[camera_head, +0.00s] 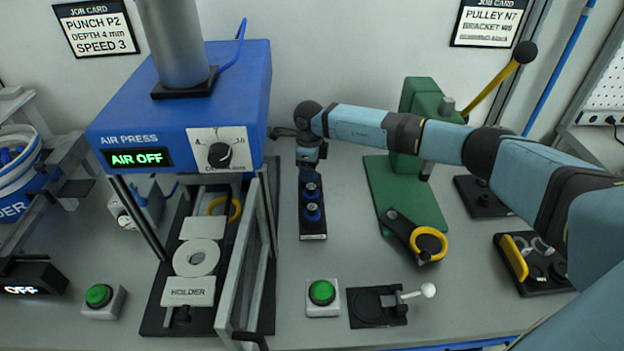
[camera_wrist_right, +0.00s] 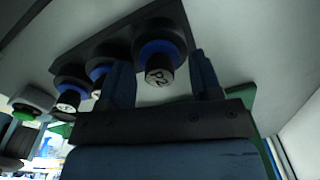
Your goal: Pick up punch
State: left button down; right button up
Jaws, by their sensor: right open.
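A black punch rack (camera_head: 313,232) stands on the bench right of the blue press. Two blue-collared punches (camera_head: 312,213) show in it; its far end is hidden under my right gripper (camera_head: 308,168). In the right wrist view the punch marked P2 (camera_wrist_right: 160,72) has a blue collar and sits in the rack (camera_wrist_right: 115,45). The fingers of my right gripper (camera_wrist_right: 163,85) are open, one on each side of P2; I cannot tell if they touch it. Two other punches (camera_wrist_right: 70,98) are left of it there. My left gripper is not in view.
The blue air press (camera_head: 215,90) reads AIR OFF; its guard frame (camera_head: 245,270) stands left of the rack. A job card (camera_head: 97,28) reads punch P2, depth 4 mm, speed 3. A green hand press (camera_head: 405,200) stands right. A green button (camera_head: 322,293) sits in front.

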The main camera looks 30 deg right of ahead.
jog(key=shift+w+f, duration=0.1)
jog(key=shift+f, duration=0.3)
jog(key=shift+r, duration=0.2)
jog(key=shift+s, duration=0.2)
jog(key=c, duration=1.1)
jog(key=shift+r, duration=0.1)
